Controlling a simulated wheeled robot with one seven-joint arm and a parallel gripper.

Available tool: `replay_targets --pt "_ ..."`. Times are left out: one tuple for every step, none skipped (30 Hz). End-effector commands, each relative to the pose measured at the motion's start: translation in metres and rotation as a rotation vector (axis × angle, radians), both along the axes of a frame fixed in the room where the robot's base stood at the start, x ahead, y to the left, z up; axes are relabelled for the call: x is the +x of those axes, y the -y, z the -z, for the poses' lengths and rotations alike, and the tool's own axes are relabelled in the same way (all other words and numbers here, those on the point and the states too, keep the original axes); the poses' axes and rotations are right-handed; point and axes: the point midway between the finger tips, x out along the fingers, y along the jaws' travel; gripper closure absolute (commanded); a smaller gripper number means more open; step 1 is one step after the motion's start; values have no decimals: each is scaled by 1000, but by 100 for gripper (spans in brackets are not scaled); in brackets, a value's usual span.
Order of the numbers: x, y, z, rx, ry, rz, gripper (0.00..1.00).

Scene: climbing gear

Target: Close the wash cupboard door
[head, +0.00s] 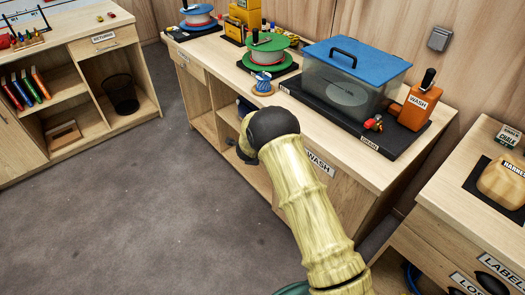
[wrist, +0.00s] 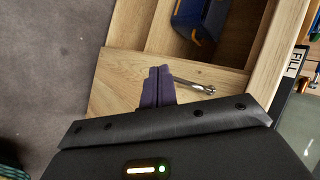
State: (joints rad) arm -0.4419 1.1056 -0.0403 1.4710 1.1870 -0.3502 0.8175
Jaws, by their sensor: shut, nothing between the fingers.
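The wash cupboard is marked by a WASH label (head: 320,163) on the front edge of the long counter in the head view. In the wrist view a pale wooden panel, which looks like its door (wrist: 120,75), stands out from an open compartment, so the door looks open. A metal bar handle (wrist: 193,85) is on the panel. My gripper (wrist: 158,75) is shut and empty, its dark fingers over the panel, just left of the handle. I cannot tell whether they touch it. In the head view my arm hides the gripper and much of the cupboard front.
A blue-lidded clear tub (head: 345,85), an orange WASH bottle (head: 417,105) and cord spools (head: 263,52) stand on the counter. A blue item (wrist: 200,18) sits inside the compartment. A labelled drawer unit (head: 440,245) stands at the right. The grey floor (head: 130,200) at left is clear.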

Motion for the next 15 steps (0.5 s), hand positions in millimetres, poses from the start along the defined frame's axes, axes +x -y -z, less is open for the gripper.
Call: replay_targets --pt "-5 -4 -9 1 1 -1 100" --pt "-8 -6 -12 1 1 -1 100" --pt "-11 -8 -17 1 0 1 100" --pt "-13 -9 -20 1 0 2 100" --pt "-14 -10 -22 1 0 3 100" --pt "-16 -12 -25 1 0 4 100" --pt "-18 -12 -26 1 0 5 100" --pt "-19 -13 -27 1 0 5 100" --pt "-19 -14 -28 1 0 5 100" --pt "-20 -14 -28 0 0 4 100" --pt "-20 -15 -28 0 0 4 100" --pt "-20 -15 -28 0 0 4 100" --pt "-20 -15 -28 0 0 4 100" --pt "-20 -15 -28 0 0 4 100" --pt "-20 -15 -28 0 0 3 100"
